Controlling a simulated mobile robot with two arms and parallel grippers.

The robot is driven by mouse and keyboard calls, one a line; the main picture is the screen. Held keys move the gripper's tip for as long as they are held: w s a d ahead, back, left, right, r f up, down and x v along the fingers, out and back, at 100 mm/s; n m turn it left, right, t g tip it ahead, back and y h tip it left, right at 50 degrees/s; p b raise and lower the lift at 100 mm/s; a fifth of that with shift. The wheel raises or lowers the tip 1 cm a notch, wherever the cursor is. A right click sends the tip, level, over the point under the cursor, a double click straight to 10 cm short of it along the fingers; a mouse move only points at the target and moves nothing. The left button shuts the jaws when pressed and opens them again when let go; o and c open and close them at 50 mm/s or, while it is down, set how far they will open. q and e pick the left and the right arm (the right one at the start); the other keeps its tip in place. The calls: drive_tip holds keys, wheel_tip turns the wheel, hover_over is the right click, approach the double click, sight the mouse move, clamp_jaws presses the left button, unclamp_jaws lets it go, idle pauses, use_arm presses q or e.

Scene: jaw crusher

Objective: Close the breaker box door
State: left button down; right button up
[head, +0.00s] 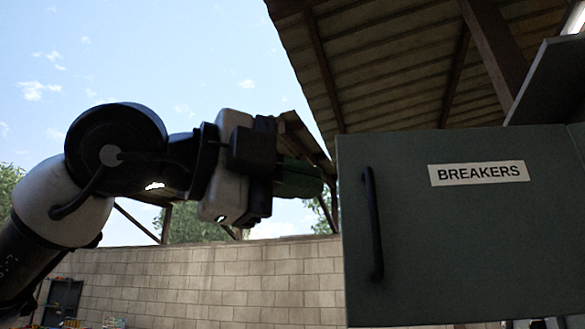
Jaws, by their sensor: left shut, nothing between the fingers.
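The breaker box door (450,240) is a flat dark green-grey panel on the right side of the head view. It carries a white "BREAKERS" label and a black vertical bar handle (373,225) near its left edge. Its outer face is towards me; how far it stands open is hard to tell, and the box interior is not visible. My left gripper (318,180) comes in from the left, shut and empty. Its fingertips are just left of the door's left edge, near handle height; whether they touch the door is unclear. My right gripper is not in view.
A grey panel (552,78) juts out above the door at the upper right. A corrugated roof (400,60) with beams is overhead. A pale block wall (200,285) stands behind. Open air lies around my left arm.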

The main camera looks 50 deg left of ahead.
sight(357, 200)
use_arm(q)
drive_tip(key=w+p, duration=0.3)
drive_tip(key=w, duration=0.6)
drive_tip(key=shift+w+a+p, duration=0.1)
drive_tip(key=shift+w+p, duration=0.05)
drive_tip(key=shift+p, duration=0.15)
